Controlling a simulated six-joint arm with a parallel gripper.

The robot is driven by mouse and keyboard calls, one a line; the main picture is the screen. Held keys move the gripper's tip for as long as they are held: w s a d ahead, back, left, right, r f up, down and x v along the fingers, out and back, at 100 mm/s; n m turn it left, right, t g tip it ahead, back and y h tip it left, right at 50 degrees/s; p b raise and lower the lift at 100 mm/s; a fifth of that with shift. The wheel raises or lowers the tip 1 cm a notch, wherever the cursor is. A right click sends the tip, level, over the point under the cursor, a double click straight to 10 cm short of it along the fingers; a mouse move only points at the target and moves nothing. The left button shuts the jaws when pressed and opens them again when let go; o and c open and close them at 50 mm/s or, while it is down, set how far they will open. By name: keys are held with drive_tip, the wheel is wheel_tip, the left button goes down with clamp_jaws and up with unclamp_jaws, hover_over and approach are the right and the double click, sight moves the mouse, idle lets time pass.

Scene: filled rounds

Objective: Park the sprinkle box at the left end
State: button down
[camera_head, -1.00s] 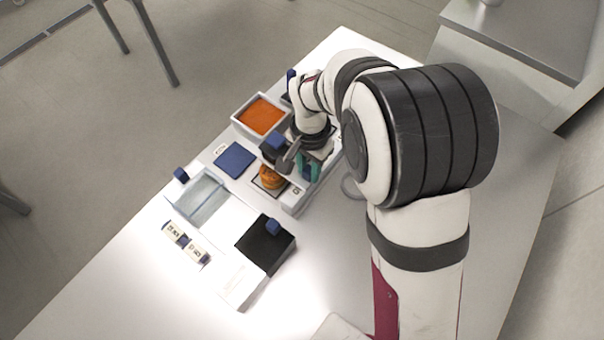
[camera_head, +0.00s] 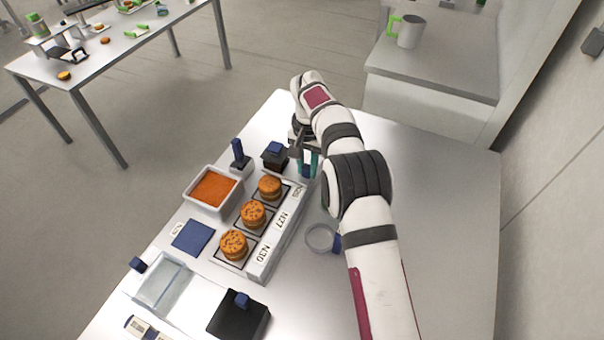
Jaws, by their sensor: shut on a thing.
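A white open box (camera_head: 190,197) filled with orange grains, which looks like the sprinkle box, stands on the table left of a white tray (camera_head: 258,268). The tray bears three filled rounds in a row: near (camera_head: 234,246), middle (camera_head: 253,215) and far (camera_head: 270,187). My gripper (camera_head: 306,168) is past the tray's far right end, apart from the white box. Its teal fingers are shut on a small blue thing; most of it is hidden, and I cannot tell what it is.
A small dark box (camera_head: 274,161) with a blue knob is just left of my gripper. A blue-handled tool (camera_head: 239,156) stands behind the white box. A blue pad (camera_head: 192,237), clear box (camera_head: 160,287), black box (camera_head: 237,318) and ring (camera_head: 320,238) lie nearer. The table's right side is clear.

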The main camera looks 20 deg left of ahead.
drive_tip(key=shift+d, duration=0.1)
drive_tip(key=c, duration=0.7)
unclamp_jaws()
wheel_tip(320, 180, up, 12)
drive_tip(key=shift+f, duration=0.1)
